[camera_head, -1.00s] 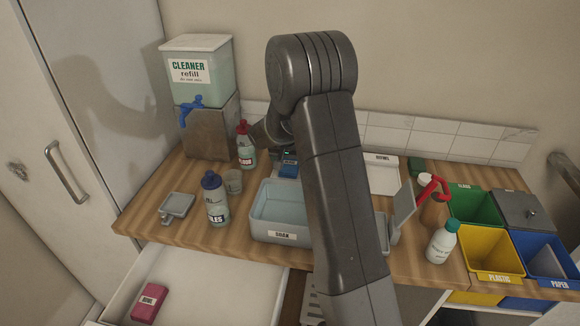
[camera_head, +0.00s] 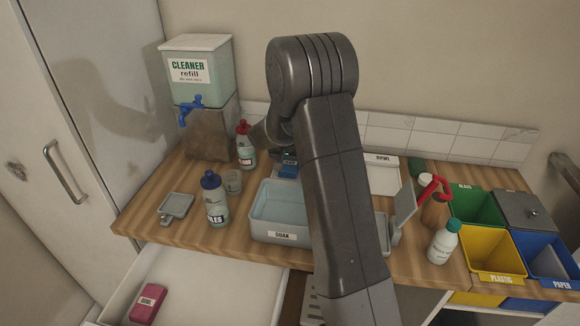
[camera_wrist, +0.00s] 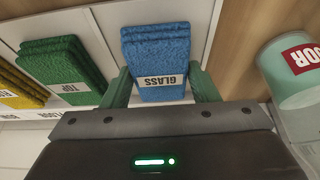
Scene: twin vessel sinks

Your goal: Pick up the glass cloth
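The glass cloth is a folded blue stack with a white GLASS label (camera_wrist: 158,45), upright in a white holder in the wrist view. The gripper is mostly hidden behind my arm in the head view.
A green TOP cloth (camera_wrist: 65,68) and a yellow cloth (camera_wrist: 18,85) stand left of the blue one. A red-labelled bottle (camera_wrist: 297,75) is close on the right. An open drawer (camera_head: 205,292) is below.

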